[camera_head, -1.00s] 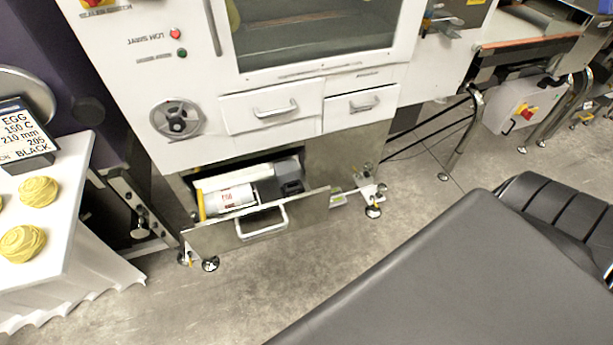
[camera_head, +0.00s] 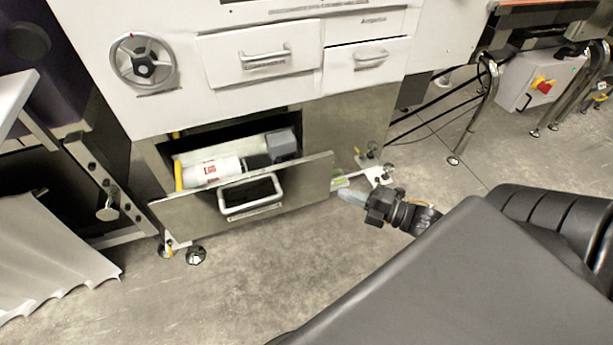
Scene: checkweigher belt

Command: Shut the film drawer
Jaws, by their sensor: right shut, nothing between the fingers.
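The film drawer (camera_head: 285,197) is the low steel-fronted drawer at the bottom of the white machine. It stands open, its front out from the cabinet. A white handle (camera_head: 251,196) is on its front. Inside lie a white film roll with red print (camera_head: 211,171) and a dark grey block (camera_head: 281,145). My right gripper (camera_head: 344,192) is shut and empty, just right of the drawer front's right end. It appears apart from the drawer, though the depth gap is hard to judge. My left gripper is not in view.
Two shut white drawers, a left one (camera_head: 262,55) and a right one (camera_head: 368,62), sit above. A handwheel (camera_head: 143,61) is at upper left. Machine feet (camera_head: 196,255) stand on the floor. The floor (camera_head: 270,265) before the drawer is clear.

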